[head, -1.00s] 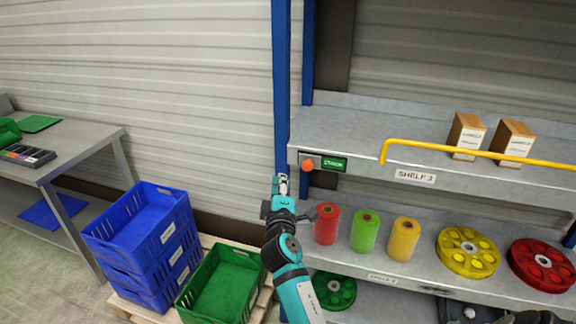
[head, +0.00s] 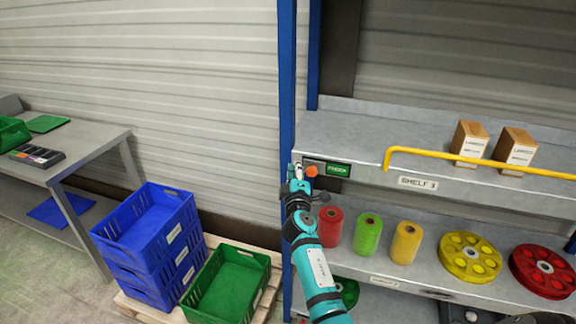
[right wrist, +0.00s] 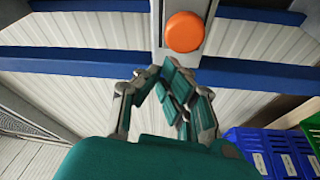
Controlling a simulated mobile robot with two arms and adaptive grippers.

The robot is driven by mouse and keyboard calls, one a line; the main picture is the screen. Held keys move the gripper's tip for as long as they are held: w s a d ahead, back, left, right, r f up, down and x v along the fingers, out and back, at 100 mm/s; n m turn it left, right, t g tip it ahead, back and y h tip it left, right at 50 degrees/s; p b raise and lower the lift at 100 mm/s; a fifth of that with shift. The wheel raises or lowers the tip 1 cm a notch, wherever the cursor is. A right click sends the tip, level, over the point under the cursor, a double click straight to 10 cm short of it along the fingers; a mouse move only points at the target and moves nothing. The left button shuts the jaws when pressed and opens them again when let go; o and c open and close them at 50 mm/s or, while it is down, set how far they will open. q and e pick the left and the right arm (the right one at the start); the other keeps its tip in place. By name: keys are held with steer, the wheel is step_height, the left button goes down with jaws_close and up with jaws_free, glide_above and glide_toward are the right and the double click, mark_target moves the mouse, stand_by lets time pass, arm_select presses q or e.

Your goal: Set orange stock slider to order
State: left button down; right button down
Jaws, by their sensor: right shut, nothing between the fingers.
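The label's small text is hard to read. The knob also shows in the right wrist view (right wrist: 184,32), on a pale vertical strip just beyond the fingers. My right gripper (head: 296,172) is shut and empty, just left of the knob. Its closed fingers also show in the right wrist view (right wrist: 165,76). I cannot tell whether they touch the knob. My left gripper is not in view.
A yellow rail (head: 470,157) runs along the upper shelf (head: 380,135). Red, green and yellow spools (head: 367,233) stand on the lower shelf. A blue rack post (head: 288,90) is beside the gripper. Blue crates (head: 150,245) and a green crate (head: 225,285) stand lower left.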

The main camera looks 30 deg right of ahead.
mark_target(322, 163)
steer(key=shift+s+d+f, duration=0.15)
steer(key=shift+s, duration=0.05)
steer(key=s+d+p, duration=0.1)
steer(key=s+d, duration=0.1)
steer(key=s, duration=0.1)
steer(key=s+d+p, duration=0.1)
steer(key=s+d, duration=0.2)
steer(key=shift+w, duration=0.1)
stand_by(0.4)
